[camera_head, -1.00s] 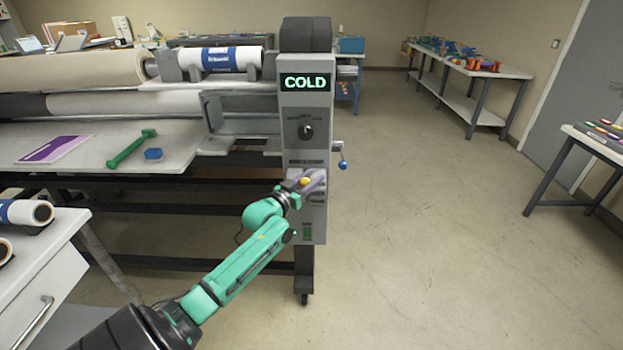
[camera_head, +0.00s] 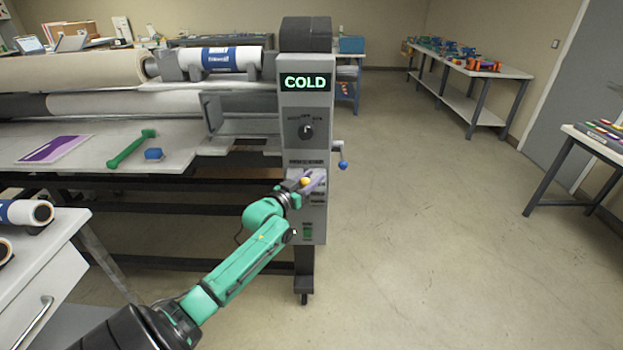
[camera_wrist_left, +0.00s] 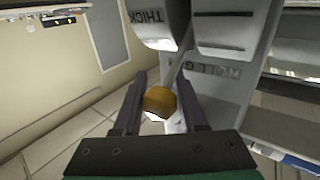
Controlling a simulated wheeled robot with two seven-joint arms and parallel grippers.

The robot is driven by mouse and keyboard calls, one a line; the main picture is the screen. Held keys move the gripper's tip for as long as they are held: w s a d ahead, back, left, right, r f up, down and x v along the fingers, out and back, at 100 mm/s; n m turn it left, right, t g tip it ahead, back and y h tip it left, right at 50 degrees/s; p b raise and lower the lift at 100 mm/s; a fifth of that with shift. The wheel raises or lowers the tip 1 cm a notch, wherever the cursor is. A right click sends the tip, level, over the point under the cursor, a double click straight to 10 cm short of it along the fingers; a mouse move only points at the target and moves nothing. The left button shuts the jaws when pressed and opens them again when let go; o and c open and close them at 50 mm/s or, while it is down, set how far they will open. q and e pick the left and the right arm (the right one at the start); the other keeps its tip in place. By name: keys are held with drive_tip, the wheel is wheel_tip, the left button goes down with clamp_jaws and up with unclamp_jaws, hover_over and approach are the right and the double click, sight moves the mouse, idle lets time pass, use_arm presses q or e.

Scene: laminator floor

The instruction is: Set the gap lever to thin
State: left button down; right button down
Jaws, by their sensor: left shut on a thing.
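The gap lever shows as a yellow knob (camera_head: 305,182) on the front of the grey control column (camera_head: 306,215). In the left wrist view the yellow knob (camera_wrist_left: 160,101) sits between the two dark fingers of my left gripper (camera_wrist_left: 165,105). My left gripper (camera_head: 309,182) is shut on this knob. A label reading THICK (camera_wrist_left: 146,17) stands near the top of the left wrist view, by the lever's slot. The other gap labels on the column are too small or hidden to read. My right gripper is not in view.
A display reading COLD (camera_head: 306,82) and a dark dial (camera_head: 306,131) are above the lever. A crank with a blue knob (camera_head: 343,165) sticks out at the column's right. A green tool (camera_head: 131,148) lies on the laminator bed. The floor to the right is clear.

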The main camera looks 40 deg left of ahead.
use_arm(q)
drive_tip(key=shift+f, duration=0.15)
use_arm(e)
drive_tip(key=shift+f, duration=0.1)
